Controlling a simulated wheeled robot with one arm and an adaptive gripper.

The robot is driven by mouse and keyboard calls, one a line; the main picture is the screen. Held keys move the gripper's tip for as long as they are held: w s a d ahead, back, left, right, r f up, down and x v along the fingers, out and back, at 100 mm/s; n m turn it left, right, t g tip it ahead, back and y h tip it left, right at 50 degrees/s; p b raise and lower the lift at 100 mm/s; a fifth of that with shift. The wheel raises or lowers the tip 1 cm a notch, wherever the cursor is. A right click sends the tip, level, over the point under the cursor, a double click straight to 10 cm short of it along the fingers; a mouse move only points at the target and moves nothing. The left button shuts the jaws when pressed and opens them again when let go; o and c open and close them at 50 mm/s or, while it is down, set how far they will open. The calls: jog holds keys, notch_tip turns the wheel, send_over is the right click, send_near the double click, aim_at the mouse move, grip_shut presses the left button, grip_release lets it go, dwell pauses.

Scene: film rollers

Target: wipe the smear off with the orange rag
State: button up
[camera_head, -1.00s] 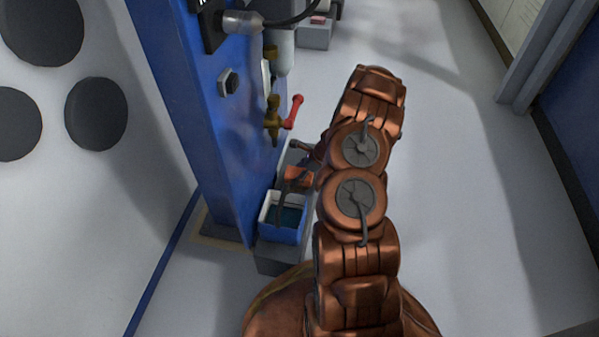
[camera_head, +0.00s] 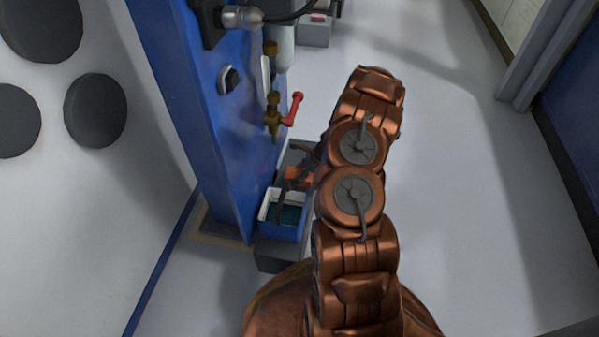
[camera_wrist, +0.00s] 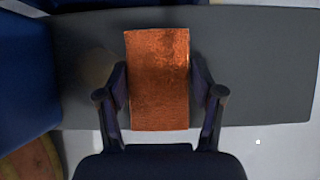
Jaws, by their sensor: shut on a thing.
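The orange rag (camera_wrist: 159,80) is held between the two fingers of my gripper (camera_wrist: 159,88) in the wrist view, over a dark grey ledge (camera_wrist: 255,65). Whether the rag touches the ledge I cannot tell. In the head view the rag (camera_head: 296,177) shows as a small orange patch beside the blue panel, just behind the blue bin; my arm hides most of the gripper. A faint tan patch (camera_wrist: 96,68) on the ledge, just left of the rag, may be the smear; the rag and left finger may cover part of it.
A blue bin (camera_head: 281,231) with a white rim and dark contents stands in front of the rag. The blue panel (camera_head: 215,150) rises at left, with a red-handled valve (camera_head: 292,110) jutting out above the ledge. Open floor (camera_head: 470,190) lies to the right.

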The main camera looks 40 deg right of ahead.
aim_at(292, 198)
jog(key=shift+s+a+f, duration=0.1)
jog(key=shift+s+a, duration=1.15)
jog(key=shift+a, duration=0.2)
jog(key=shift+s+a+f, duration=0.1)
jog(key=shift+s+a, duration=1.15)
jog(key=shift+a, duration=0.15)
jog(key=shift+s+a+r, duration=0.2)
jog(key=shift+s+a, duration=1)
jog(key=shift+a, duration=0.15)
jog(key=shift+p, duration=0.45)
jog(key=shift+r, duration=0.15)
jog(key=shift+w+d+p, duration=0.1)
jog(key=shift+d+p, duration=0.05)
jog(key=shift+p, duration=0.15)
jog(key=shift+w+d+p, duration=0.5)
jog(key=shift+w+d, duration=0.1)
jog(key=shift+d, duration=0.1)
jog(key=shift+w+d+p, duration=0.4)
jog(key=shift+w+d, duration=0.2)
jog(key=shift+d, duration=0.1)
jog(key=shift+w+d+f+p, duration=0.2)
jog(key=shift+w+d+p, duration=1.4)
jog(key=shift+w+d, duration=1.05)
jog(key=shift+s+d+r, duration=0.1)
jog(key=shift+s, duration=0.05)
